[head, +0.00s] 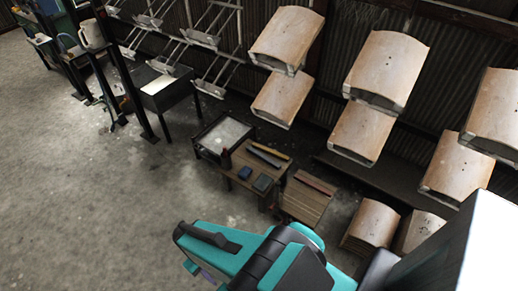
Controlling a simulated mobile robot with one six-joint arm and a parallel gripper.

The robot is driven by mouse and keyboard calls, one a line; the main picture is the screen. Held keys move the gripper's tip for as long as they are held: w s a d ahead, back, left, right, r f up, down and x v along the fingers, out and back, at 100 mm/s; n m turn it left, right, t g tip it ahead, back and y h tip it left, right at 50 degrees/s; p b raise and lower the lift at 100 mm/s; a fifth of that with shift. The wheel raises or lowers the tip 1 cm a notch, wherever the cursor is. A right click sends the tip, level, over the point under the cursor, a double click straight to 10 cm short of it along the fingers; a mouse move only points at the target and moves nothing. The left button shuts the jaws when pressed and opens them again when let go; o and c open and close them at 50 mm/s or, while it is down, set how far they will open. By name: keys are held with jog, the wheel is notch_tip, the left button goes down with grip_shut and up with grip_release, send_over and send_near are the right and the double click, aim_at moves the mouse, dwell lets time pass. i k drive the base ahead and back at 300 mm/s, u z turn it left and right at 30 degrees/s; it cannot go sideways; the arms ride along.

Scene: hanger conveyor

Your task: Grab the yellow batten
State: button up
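The yellow batten (270,151) is a thin strip lying on a small wooden table (243,183) in the middle of the head view. A dark grey batten (263,157) lies beside it on its near side. Part of my teal and black arm fills the bottom of the view, apart from the table. My gripper does not show, so I cannot see its fingers.
Two dark trays and a dark upright item share the table. A reddish batten (315,184) lies on a slatted wooden stand (303,206) to the right. A black-framed box (223,135) stands behind left. Curved wooden panels (387,70) hang above right. The floor left is open.

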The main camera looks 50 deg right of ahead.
aim_at(271, 152)
jog(key=u, duration=0.25)
jog(key=i, duration=2.35)
jog(key=z, duration=0.65)
jog(key=i, duration=0.75)
jog(key=z, duration=0.95)
jog(key=i, duration=0.85)
jog(key=z, duration=0.4)
